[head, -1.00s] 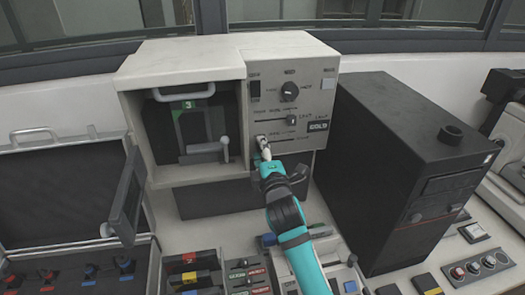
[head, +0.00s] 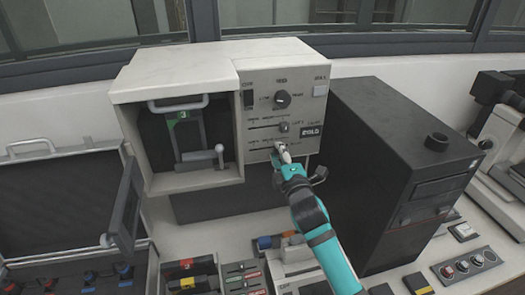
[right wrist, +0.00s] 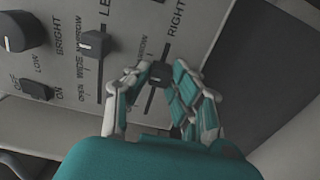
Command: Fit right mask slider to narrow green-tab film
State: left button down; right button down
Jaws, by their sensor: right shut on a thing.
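The right mask slider's dark knob (right wrist: 161,72) stands on the lower slot of the press's control panel. My right gripper (head: 282,151) is shut on this knob, and its fingers show on both sides of it in the right wrist view (right wrist: 158,80). The scale beside the knob is partly hidden by a finger, but "NARROW" shows above the knob in that view. The film with the green tab (head: 183,115) is in the press's open bay at the left. My left gripper is not in view.
The left mask slider knob (head: 284,127) is just above, and the large dial (head: 282,99) is higher. A black computer case (head: 395,165) stands close on the right. A lever (head: 218,155) sticks out at the bay. Coloured blocks (head: 190,266) crowd the front.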

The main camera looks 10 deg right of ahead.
jog(key=shift+d+f, duration=0.1)
jog(key=shift+d, duration=0.6)
jog(key=c, duration=1.4)
grip_release()
jog(key=shift+o, duration=1.2)
jog(key=s, duration=1.2)
